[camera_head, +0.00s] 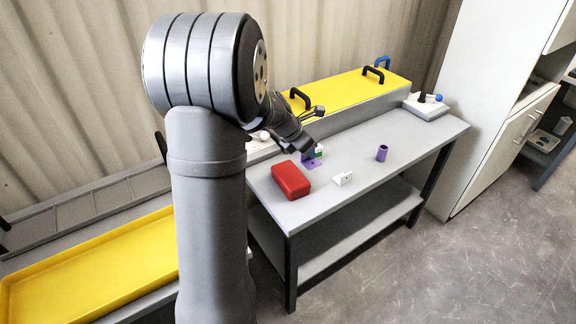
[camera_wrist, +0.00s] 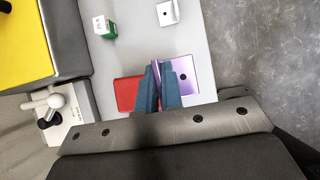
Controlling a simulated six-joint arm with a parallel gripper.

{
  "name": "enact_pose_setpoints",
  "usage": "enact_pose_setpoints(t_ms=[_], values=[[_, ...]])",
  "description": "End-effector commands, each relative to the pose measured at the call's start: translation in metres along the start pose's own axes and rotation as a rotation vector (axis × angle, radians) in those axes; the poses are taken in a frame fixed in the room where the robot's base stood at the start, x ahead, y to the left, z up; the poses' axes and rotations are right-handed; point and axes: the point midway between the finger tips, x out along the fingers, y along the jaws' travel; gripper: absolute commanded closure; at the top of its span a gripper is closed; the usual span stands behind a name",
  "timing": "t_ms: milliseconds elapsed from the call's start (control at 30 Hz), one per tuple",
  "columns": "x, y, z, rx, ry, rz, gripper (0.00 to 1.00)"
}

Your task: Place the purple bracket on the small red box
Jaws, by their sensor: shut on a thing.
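The purple bracket (camera_head: 310,163) is at my gripper (camera_head: 308,149), beside the red box, in the head view. In the wrist view my gripper (camera_wrist: 159,84) is shut on the bracket's upright flange, and its flat plate with a dark hole, part of the bracket (camera_wrist: 186,71), reaches out to the right. I cannot tell whether the bracket touches the table. The small red box (camera_head: 291,180) lies on the grey table, left of the bracket. In the wrist view the red box (camera_wrist: 127,93) shows left of the fingers, partly hidden by them.
A green-and-white block (camera_head: 319,150) stands close behind the bracket. A white bracket (camera_head: 343,178) and a purple cylinder (camera_head: 382,153) stand to the right on the table (camera_head: 408,143). A yellow lid (camera_head: 345,92) with handles lies behind. The table's right part is mostly clear.

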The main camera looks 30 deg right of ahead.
Motion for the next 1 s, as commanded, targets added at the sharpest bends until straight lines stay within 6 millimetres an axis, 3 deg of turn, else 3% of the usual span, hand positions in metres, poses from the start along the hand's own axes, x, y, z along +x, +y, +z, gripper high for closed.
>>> enact_pose_setpoints(t_ms=[200,400,567,800,1000], values=[[0.018,0.049,-0.030,-0.005,0.002,0.000,1.00],[0.026,0.072,-0.044,-0.002,0.000,0.000,1.00],[0.032,0.076,-0.049,-0.001,0.000,-0.001,1.00],[0.059,0.075,-0.067,-0.001,0.002,-0.003,1.00],[0.060,0.075,-0.068,0.000,0.000,0.000,1.00]])
